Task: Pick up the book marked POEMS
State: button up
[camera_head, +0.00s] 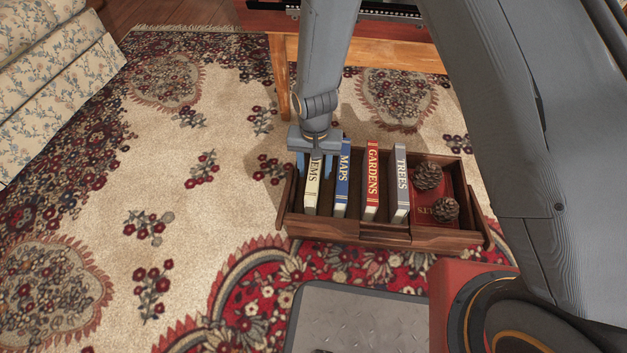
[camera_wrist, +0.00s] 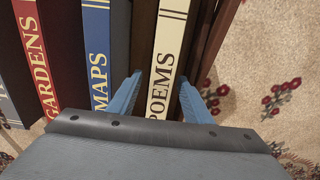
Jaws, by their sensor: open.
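The cream book marked POEMS (camera_head: 312,188) stands upright at the left end of a dark wooden crate (camera_head: 330,228). Its spine also shows in the wrist view (camera_wrist: 171,55), with the lower end of the lettering close to my gripper. My gripper (camera_head: 315,172) is over this book, with its blue fingers open.
In the same crate stand the blue MAPS book (camera_head: 342,180), the red GARDENS book (camera_head: 372,182) and the grey TREES book (camera_head: 401,185). A wooden table leg (camera_head: 283,75) rises behind.

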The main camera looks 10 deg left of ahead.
jog(key=shift+f+b, duration=0.8)
jog(key=shift+f, duration=0.8)
jog(key=shift+r, duration=0.1)
jog(key=shift+c, duration=0.2)
grip_shut()
jog(key=shift+w, duration=0.1)
jog(key=shift+r, duration=0.1)
